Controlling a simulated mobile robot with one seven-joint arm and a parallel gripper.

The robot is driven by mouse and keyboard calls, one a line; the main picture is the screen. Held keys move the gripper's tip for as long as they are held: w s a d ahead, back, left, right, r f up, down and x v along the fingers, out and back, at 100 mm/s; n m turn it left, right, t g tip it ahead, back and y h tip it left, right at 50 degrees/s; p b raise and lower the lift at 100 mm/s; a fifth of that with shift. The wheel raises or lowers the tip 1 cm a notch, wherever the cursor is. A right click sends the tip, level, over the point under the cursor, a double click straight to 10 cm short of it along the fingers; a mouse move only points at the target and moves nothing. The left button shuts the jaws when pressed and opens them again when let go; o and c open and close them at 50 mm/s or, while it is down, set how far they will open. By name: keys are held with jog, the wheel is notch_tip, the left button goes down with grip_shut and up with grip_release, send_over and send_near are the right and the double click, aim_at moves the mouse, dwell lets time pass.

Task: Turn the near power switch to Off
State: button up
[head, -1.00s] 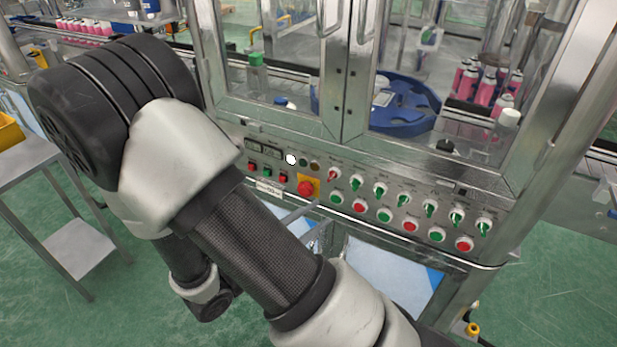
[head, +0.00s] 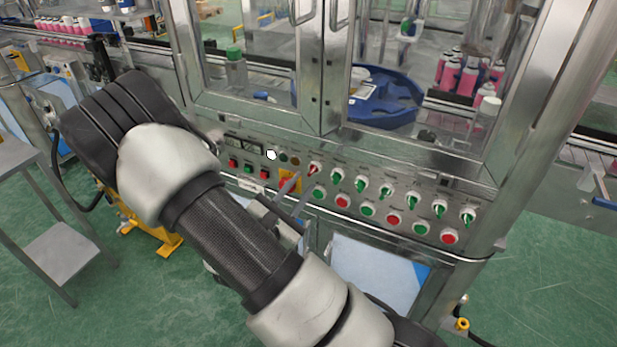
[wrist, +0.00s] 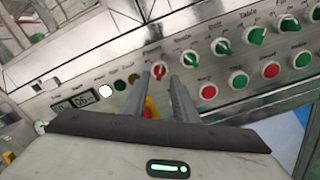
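The power switch is likely the selector with a red handle (head: 314,168) at the left end of the upper switch row; its label is too small to read. Its handle slants up to the right in the head view. It also shows in the wrist view (wrist: 159,71), just beyond and between the fingertips. My gripper (head: 296,187) is open in front of the panel, just below and left of this switch. In the wrist view, the two fingers (wrist: 159,88) stand apart with nothing held between them. I cannot tell whether either finger touches the switch.
Several green-handled selectors (head: 387,190) continue to the right, above red and green push buttons (head: 368,210). A red emergency button on a yellow plate (head: 289,180) sits behind the fingers. A white round lamp (head: 271,155) and displays lie left. Glass doors rise above the panel.

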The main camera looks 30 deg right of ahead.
aim_at(311, 173)
jog(key=shift+x, duration=2.4)
grip_shut()
